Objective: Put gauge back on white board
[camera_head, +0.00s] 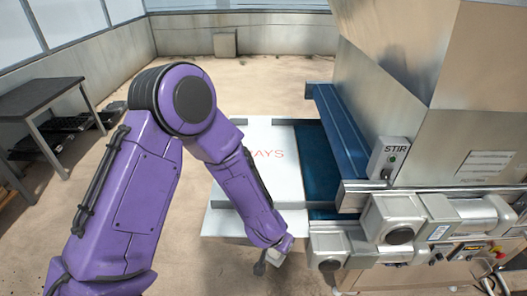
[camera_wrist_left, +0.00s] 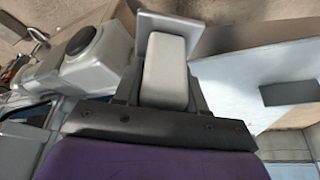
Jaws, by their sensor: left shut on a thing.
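My left gripper (camera_head: 272,254) is over the front edge of the white board, low in the head view. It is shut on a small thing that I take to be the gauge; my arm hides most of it. A small dark piece (camera_head: 260,268) shows just below the jaws. In the left wrist view, a light grey block and plate (camera_wrist_left: 170,24) stand out in front of the dark gripper body. The white board (camera_head: 225,222) is a pale ledge in front of the tray table. My right gripper is not in view.
A white table top with red lettering (camera_head: 262,140) lies behind my left arm. A metal machine with a STIR box (camera_head: 390,158) fills the right side, and its grey motor housing (camera_head: 395,218) stands close to the board. A dark table (camera_head: 40,92) is at the far left.

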